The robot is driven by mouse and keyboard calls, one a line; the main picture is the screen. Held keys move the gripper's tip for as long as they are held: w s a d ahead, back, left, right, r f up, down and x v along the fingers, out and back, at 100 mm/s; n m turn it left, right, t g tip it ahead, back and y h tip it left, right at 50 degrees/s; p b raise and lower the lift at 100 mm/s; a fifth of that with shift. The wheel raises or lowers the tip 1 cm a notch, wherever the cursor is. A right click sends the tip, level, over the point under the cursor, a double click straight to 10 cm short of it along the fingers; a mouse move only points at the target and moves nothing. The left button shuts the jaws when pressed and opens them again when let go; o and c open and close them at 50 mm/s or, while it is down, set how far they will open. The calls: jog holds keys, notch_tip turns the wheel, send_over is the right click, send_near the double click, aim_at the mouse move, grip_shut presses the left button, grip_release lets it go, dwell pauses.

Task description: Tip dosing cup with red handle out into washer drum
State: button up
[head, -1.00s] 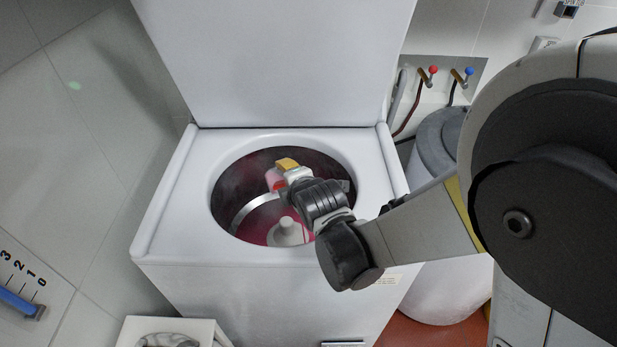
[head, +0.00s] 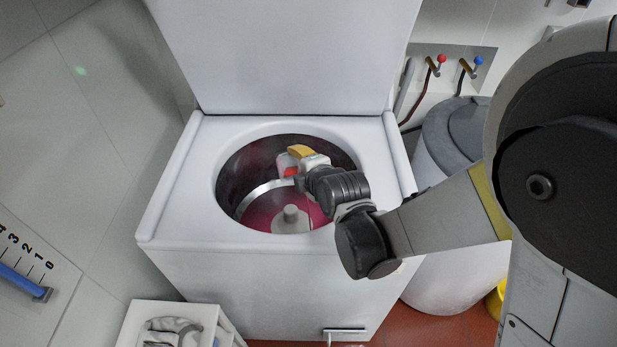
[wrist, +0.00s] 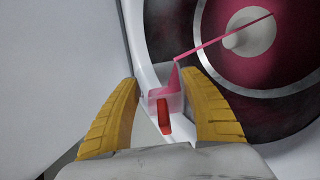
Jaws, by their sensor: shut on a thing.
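The dosing cup is translucent with a red handle (wrist: 163,117) and holds pink liquid (wrist: 170,96) in the wrist view. In the head view, its pale wall and red handle (head: 290,171) show just left of my gripper (head: 298,155). My gripper is shut on the cup, with yellow fingers (wrist: 163,84) on either side. The cup looks tilted, and a thin pink stream (wrist: 222,37) runs from its rim across the drum. The washer drum (head: 262,210) is open below and has pink inside. A pale central post (head: 291,219) stands in it.
The washer's raised lid (head: 285,55) stands behind the opening. The white top rim (head: 185,190) surrounds the drum. A grey-lidded bin (head: 455,150) is at the right, below red and blue taps (head: 441,60). A white box (head: 150,320) stands at the front left.

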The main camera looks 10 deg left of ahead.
jog(key=shift+w+d+m+y+b, duration=0.1)
jog(key=shift+d+m+y+b, duration=0.4)
jog(key=shift+b, duration=0.4)
dwell(0.7)
jog(key=shift+a+r+p, duration=0.2)
jog(key=shift+r+p, duration=0.05)
jog(key=shift+p, duration=0.05)
jog(key=shift+s+a+f+n+h+p, duration=0.2)
jog(key=shift+s+a+n+h+p, duration=0.05)
jog(key=shift+a+n+h+p, duration=0.4)
jog(key=shift+f, duration=0.1)
